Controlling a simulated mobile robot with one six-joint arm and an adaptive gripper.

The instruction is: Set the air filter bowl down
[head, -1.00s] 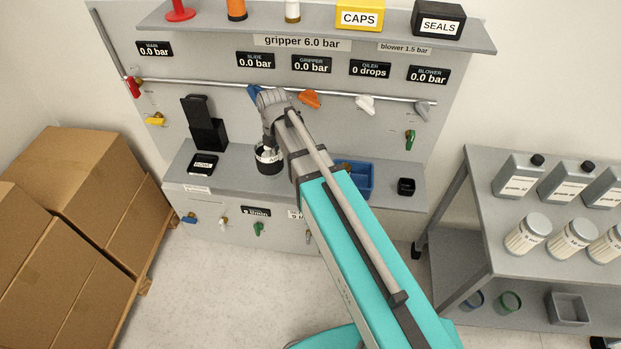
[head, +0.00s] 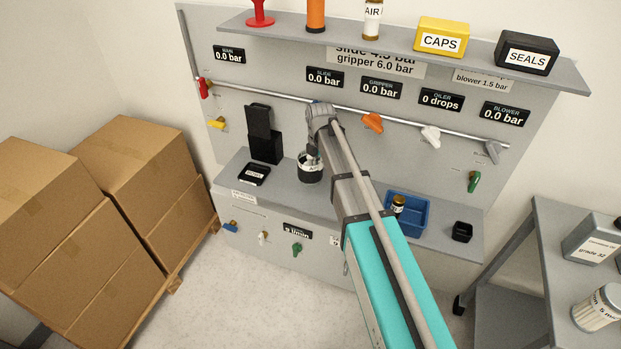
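The air filter bowl (head: 310,170) is a small cup with a dark body and a pale band with lettering, in front of the panel above the grey ledge. My gripper (head: 313,155) points down at its top and appears shut on it; the fingers are small and partly hidden by my wrist. I cannot tell whether the bowl's underside touches the ledge. A flat black tray with a white label (head: 254,174) lies on the ledge (head: 290,190), to the left of the bowl.
A black upright holder (head: 264,135) stands behind the tray. A blue bin (head: 408,222) with a small bottle and a small black cup (head: 462,232) are on the right of the ledge. Coloured valve handles, such as an orange one (head: 372,122), line the pipe. Cardboard boxes (head: 150,160) are at left.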

